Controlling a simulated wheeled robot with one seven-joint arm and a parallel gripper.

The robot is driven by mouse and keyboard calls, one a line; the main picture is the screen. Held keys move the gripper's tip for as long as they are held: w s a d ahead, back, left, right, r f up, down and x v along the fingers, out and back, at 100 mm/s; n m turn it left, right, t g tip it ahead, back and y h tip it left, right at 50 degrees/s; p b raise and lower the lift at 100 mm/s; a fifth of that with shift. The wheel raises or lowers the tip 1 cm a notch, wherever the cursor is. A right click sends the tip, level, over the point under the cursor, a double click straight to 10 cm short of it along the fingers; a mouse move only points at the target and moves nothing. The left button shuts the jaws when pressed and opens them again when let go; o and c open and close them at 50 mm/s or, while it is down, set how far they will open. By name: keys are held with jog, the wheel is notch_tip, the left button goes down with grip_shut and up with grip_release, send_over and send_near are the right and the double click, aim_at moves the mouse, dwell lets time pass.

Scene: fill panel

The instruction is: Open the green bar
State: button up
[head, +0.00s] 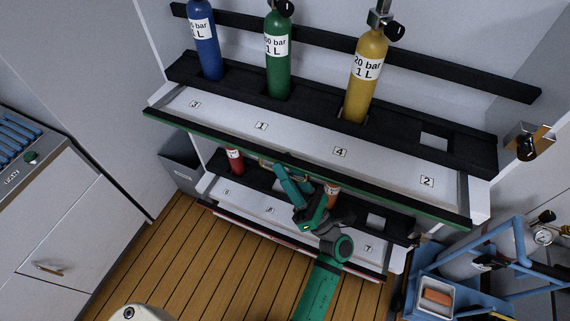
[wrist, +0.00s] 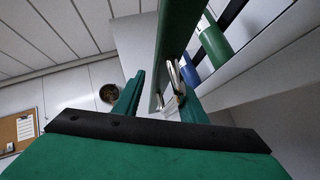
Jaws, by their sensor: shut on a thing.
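The green bar (head: 300,165) runs along the front edge of the upper cylinder shelf (head: 300,141) in the head view. In the wrist view the green bar (wrist: 172,35) comes down from the top between my fingers. My gripper (head: 272,166) reaches up from below to the middle of the bar and is shut on it. In the wrist view my gripper's fingers (wrist: 160,100) lie on either side of the bar's lower end. A small metal fitting (wrist: 176,76) shows beside the right finger. The exact contact is partly hidden.
Blue (head: 204,45), green (head: 278,60) and yellow (head: 365,85) cylinders stand in the upper rack. A blue frame (head: 455,250) with cylinders is at right. The wooden floor (head: 190,245) in front is clear.

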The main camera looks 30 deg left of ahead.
jog(key=v, duration=0.9)
jog(key=shift+d+f, duration=0.15)
jog(key=shift+d, duration=0.2)
jog(key=shift+s, duration=0.1)
jog(key=s+d+f+n+t+h, duration=0.3)
jog(key=s+d+n+t+h, duration=0.3)
jog(key=n+h, duration=0.5)
jog(key=s+d+f+n+t+h, duration=0.3)
jog(key=s+n+h, duration=0.7)
jog(key=n, duration=1.2)
jog(key=d+t+h, duration=0.2)
jog(key=d, duration=0.2)
jog(key=shift+s+d+t+h, duration=0.25)
jog(key=shift+t+h, duration=0.05)
jog(key=shift+t, duration=0.1)
jog(key=s+m+g, duration=0.1)
jog(key=s, duration=0.1)
jog(key=s+f+m+g+h, duration=0.1)
jog(key=s+m, duration=0.1)
jog(key=s+f+m+g, duration=0.1)
jog(key=m, duration=0.1)
jog(key=shift+s+d+g, duration=0.25)
jog(key=shift+s+g, duration=0.15)
